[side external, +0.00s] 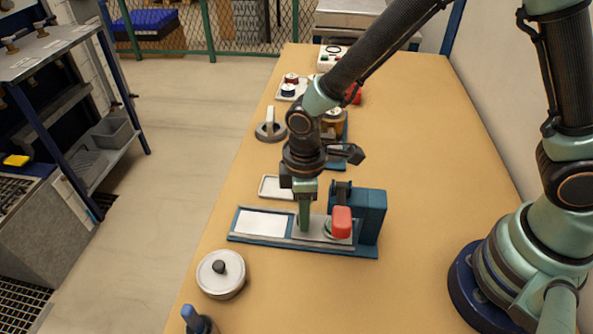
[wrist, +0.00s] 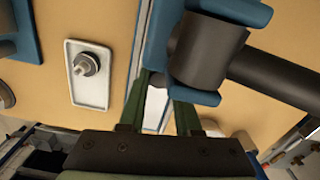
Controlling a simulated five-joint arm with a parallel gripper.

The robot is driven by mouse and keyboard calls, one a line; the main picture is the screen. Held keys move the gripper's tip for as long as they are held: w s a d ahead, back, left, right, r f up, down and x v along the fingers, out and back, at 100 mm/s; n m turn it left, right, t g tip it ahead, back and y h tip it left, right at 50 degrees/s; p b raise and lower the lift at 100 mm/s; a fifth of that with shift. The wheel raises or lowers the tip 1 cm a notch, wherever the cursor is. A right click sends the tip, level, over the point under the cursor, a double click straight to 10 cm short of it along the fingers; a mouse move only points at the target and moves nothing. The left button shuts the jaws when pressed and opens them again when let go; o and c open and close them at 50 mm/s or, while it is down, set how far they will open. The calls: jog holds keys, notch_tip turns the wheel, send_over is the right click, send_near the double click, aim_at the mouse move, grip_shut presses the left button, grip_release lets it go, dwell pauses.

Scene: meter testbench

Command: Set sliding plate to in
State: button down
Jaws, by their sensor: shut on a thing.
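The sliding plate (side external: 314,236) is a grey metal plate on a long blue base (side external: 345,251) in the side view, beside a white panel (side external: 262,222) at the base's left end. My gripper (side external: 304,226) points straight down at the plate, left of a red knob (side external: 341,222) and a blue block (side external: 371,212). In the wrist view, my gripper (wrist: 161,84) has its two green fingers around a narrow part over the white and grey strip. The gripped part is mostly hidden by the fingers.
A white tray (side external: 272,187) lies just behind the base. A round lidded pot (side external: 220,274) stands in front, with a blue-topped item (side external: 194,320) nearer. A grey ring-based item (side external: 270,130) and other fixtures stand farther back. The table's right side is largely clear.

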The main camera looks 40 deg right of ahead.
jog(key=shift+d, duration=0.2)
jog(key=c, duration=0.6)
grip_release()
jog(key=shift+r, duration=0.1)
notch_tip(320, 180, up, 12)
jog(key=s+d+r+m+t, duration=0.1)
jog(key=d+r+m+t, duration=0.1)
jog(key=d+r+m, duration=0.3)
jog(key=s+d+r+m+t, duration=0.2)
jog(key=d+r+m+t, duration=0.1)
jog(key=d, duration=1)
jog(key=r+m, duration=0.1)
jog(key=m, duration=0.1)
jog(key=shift+s+d+r+m+t, duration=0.15)
jog(key=shift+d+r+m+t, duration=0.15)
jog(key=shift+d+r+m, duration=0.1)
